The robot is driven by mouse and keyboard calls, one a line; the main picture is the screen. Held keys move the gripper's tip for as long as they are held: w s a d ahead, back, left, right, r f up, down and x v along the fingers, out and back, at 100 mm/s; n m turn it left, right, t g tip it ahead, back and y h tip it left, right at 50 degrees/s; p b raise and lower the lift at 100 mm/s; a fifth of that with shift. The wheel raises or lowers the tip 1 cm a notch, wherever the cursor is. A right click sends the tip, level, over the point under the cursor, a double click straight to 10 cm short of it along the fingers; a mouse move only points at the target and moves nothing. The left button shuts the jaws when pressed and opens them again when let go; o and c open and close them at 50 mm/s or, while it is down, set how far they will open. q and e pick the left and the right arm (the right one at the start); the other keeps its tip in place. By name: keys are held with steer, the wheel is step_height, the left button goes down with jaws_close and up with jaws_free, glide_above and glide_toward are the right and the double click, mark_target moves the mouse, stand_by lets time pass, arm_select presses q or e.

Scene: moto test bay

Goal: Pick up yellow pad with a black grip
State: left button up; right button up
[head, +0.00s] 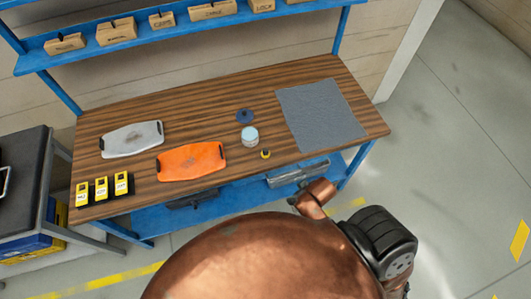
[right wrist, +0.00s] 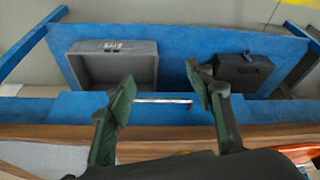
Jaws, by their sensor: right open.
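A small round yellow pad with a black grip (head: 265,154) lies on the wooden workbench (head: 215,115), near its front edge and just in front of a pale blue-topped round container (head: 250,136). I do not see the pad in the right wrist view. My right gripper (right wrist: 160,88) is open there, with a clear gap between its green-sided fingers and nothing between them. It is in front of the bench edge and apart from the pad. The head view does not show its fingers. My left gripper is in neither view.
On the bench are a grey mat (head: 322,115), an orange tray (head: 191,161), a grey tray (head: 132,139), a dark blue disc (head: 244,116) and several yellow labelled devices (head: 101,187). The blue lower shelf holds a grey bin (right wrist: 114,68) and a black case (right wrist: 243,72).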

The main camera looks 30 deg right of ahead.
steer(key=w+a+r+n+t, duration=0.1)
steer(key=w+a+r, duration=0.2)
steer(key=w+r, duration=0.15)
step_height(320, 180, up, 6)
steer(key=n+y, duration=0.2)
steer(key=n, duration=0.1)
glide_above(267, 150)
steer(key=s, duration=0.2)
steer(key=shift+s+d+g, duration=0.15)
steer(key=shift+g, duration=0.25)
steer(key=x, duration=0.3)
steer(key=b+x, duration=0.1)
steer(key=x, duration=0.3)
steer(key=shift+w+d+f, duration=0.1)
steer(key=shift+w+d, duration=0.1)
steer(key=shift+w, duration=0.05)
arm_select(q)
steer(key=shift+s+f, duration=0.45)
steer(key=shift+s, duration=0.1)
arm_select(e)
steer(key=c, duration=1)
